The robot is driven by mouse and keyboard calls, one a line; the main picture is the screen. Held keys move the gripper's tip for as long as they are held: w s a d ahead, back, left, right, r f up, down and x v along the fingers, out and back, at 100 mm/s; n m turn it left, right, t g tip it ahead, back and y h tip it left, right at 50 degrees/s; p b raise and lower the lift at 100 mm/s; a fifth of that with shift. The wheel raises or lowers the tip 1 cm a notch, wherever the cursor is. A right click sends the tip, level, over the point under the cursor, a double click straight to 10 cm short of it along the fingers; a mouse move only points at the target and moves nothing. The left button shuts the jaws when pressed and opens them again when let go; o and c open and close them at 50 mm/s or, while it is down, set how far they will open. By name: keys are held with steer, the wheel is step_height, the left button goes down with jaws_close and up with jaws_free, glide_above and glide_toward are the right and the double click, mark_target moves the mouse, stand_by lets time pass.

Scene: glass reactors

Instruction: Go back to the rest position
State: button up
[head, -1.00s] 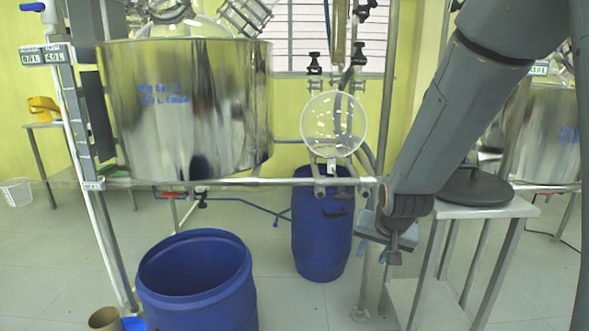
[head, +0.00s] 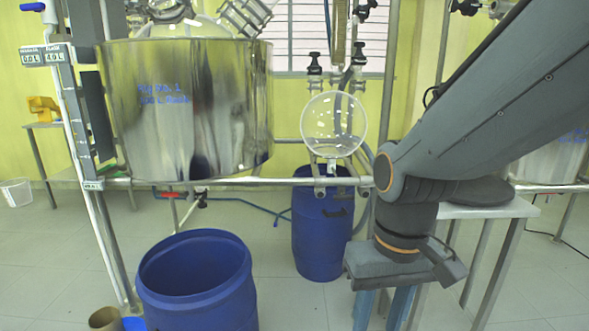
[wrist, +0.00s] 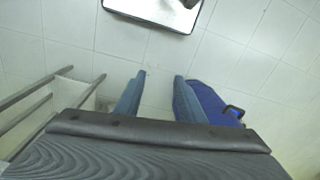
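My gripper (head: 382,314) is in the lower right of the head view and points down. Its two blue fingers stand apart with nothing between them, and they show apart in the wrist view too (wrist: 158,82). The gripper hangs in front of the small metal table (head: 490,211), to the right of the closed blue drum (head: 321,240). It appears to touch nothing. My arm crosses the right side of the head view and hides part of that table.
A steel reactor vessel (head: 190,125) hangs on a metal frame (head: 260,182) at left. A round glass flask (head: 333,125) hangs mid-frame. An open blue drum (head: 197,290) and a brown pot (head: 104,318) stand on the floor. Open floor lies between the drums.

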steer(key=d+r+m+p, duration=0.1)
steer(key=d+r+p, duration=0.5)
steer(key=p, duration=0.7)
steer(key=shift+s+d+r+m+h, duration=0.2)
steer(key=shift+r+m+h, duration=0.1)
steer(key=shift+m, duration=0.1)
